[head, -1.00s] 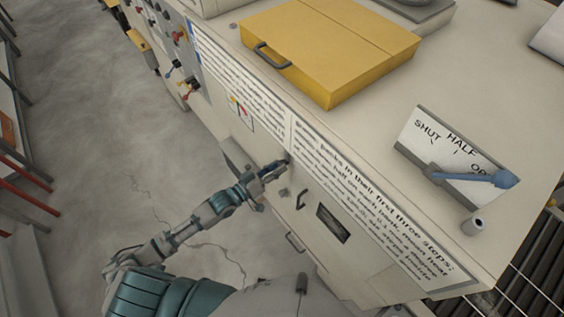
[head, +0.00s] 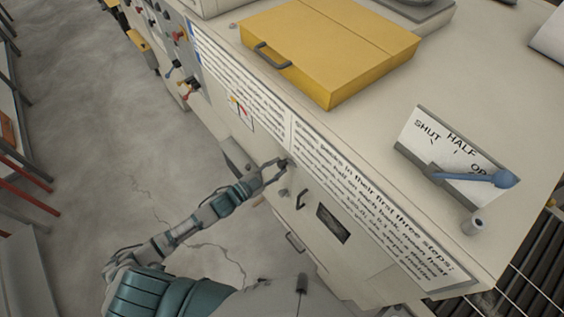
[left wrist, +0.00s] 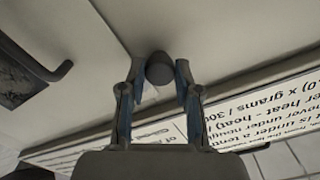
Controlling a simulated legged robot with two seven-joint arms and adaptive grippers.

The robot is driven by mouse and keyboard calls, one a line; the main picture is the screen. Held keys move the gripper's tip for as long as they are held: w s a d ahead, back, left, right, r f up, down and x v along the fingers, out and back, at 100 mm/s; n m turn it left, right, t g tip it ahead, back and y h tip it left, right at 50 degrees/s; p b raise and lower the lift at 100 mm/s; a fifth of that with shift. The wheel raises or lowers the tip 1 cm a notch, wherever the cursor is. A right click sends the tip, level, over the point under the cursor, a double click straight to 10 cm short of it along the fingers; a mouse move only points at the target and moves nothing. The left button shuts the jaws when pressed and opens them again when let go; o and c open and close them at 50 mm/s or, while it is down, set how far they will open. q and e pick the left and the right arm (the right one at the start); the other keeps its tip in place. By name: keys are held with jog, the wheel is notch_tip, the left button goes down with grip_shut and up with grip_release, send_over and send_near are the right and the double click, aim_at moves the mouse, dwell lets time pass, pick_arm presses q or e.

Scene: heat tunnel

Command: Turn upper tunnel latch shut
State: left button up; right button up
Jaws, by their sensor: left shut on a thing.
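The upper latch shows in the left wrist view as a dark round knob (left wrist: 160,68) on the pale tunnel door. My left gripper (left wrist: 158,82) has one finger on each side of this knob and is shut on it. In the head view my left gripper (head: 276,170) reaches the front face of the tunnel, just below the printed strip, and its fingers mostly hide the latch. My right gripper is not in view.
A dark door handle (head: 302,199) and a dark window (head: 333,223) are close by. On top are a yellow lid (head: 330,45) and a blue lever (head: 475,178) by a SHUT/HALF plate. Open floor (head: 100,130) lies to the left.

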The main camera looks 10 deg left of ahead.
pick_arm(q)
jog(key=m, duration=0.6)
jog(key=o, duration=0.6)
jog(key=shift+w+a, duration=0.1)
jog(key=shift+v, duration=3.55)
jog(key=shift+f, duration=0.1)
